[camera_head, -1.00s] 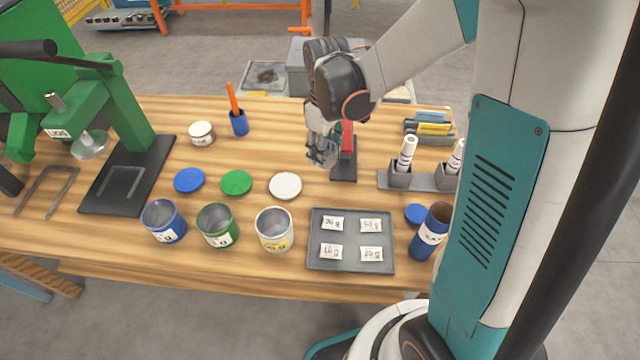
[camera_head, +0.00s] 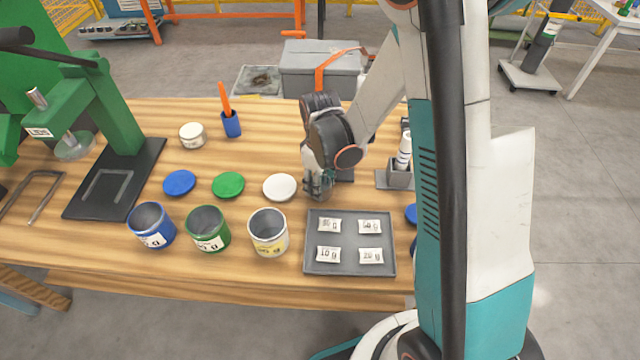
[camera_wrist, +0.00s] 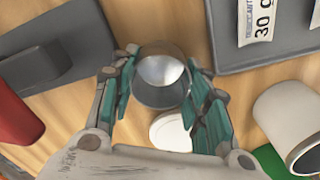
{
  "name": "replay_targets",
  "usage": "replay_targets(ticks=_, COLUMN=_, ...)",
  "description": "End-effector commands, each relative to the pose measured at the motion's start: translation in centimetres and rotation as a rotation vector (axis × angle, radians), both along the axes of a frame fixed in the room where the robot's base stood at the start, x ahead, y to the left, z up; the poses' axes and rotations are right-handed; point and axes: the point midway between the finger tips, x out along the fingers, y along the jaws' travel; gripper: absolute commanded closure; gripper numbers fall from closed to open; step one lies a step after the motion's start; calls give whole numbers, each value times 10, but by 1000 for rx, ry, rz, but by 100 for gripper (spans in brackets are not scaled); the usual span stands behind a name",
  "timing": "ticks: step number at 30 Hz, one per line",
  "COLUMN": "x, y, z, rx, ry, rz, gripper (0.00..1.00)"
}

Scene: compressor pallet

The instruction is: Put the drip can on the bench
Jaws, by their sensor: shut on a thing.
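My gripper (camera_head: 318,190) is low over the wooden bench (camera_head: 265,130), between the white round lid (camera_head: 280,188) and the grey tray (camera_head: 312,262). In the wrist view the gripper (camera_wrist: 163,95) has its green fingers shut on a small round metallic can (camera_wrist: 160,75), which I take for the drip can. Its shiny rounded face shows between the fingers. In the head view the can is mostly hidden by the fingers. I cannot tell whether it touches the bench top.
Blue (camera_head: 151,226), green (camera_head: 208,229) and white (camera_head: 268,232) open cans stand along the front. Blue (camera_head: 179,183) and green (camera_head: 228,185) lids lie behind them. The tray holds several white packets. A green press (camera_head: 110,110) stands at left; a marker holder (camera_head: 400,178) is right of my gripper.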

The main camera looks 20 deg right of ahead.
Motion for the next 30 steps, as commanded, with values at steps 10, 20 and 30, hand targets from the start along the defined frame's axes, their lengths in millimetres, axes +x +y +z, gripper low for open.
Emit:
replay_targets(ticks=10, x=0, y=0, z=-1, rx=0, ry=0, rz=0, gripper=49)
replay_targets(ticks=20, x=0, y=0, z=0, rx=0, ry=0, rz=0, gripper=49)
replay_targets(ticks=30, x=0, y=0, z=48, rx=0, ry=0, rz=0, gripper=49)
